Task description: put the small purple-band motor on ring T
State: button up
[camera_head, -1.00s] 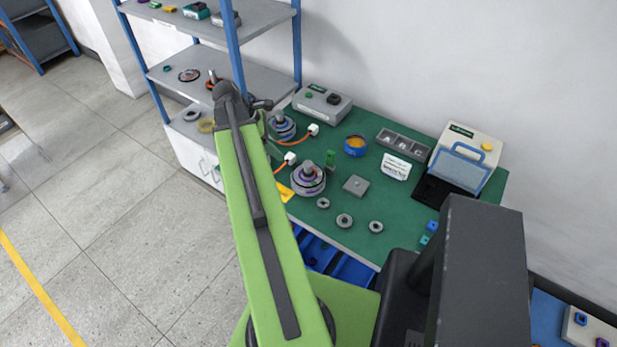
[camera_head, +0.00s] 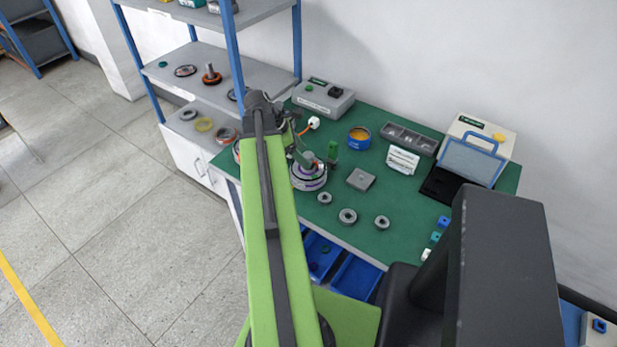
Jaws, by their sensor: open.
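A round grey motor with a purple band (camera_head: 309,182) stands upright on the green table, just right of my arm's end. My gripper (camera_head: 304,160) is open at the top of this motor, its fingers small and partly merged with the motor's hub, so I cannot tell whether they touch it. Three grey rings lie on the table in front: a left ring (camera_head: 325,198), a middle ring (camera_head: 348,216) and a right ring (camera_head: 382,222). No letter T is readable on any of them. A second motor is mostly hidden behind my arm.
A blue tub (camera_head: 358,139), white label card (camera_head: 402,160) and grey control box (camera_head: 323,98) stand farther back. The shelf rack (camera_head: 218,83) is left.

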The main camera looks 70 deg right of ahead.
aim_at(309, 160)
jog(key=b+x, duration=0.5)
jog(key=shift+w+d+f, duration=0.15)
jog(key=shift+w+f, duration=0.15)
jog(key=shift+r, duration=0.2)
jog(key=shift+c, duration=0.3)
grip_shut()
jog(key=shift+s, duration=0.1)
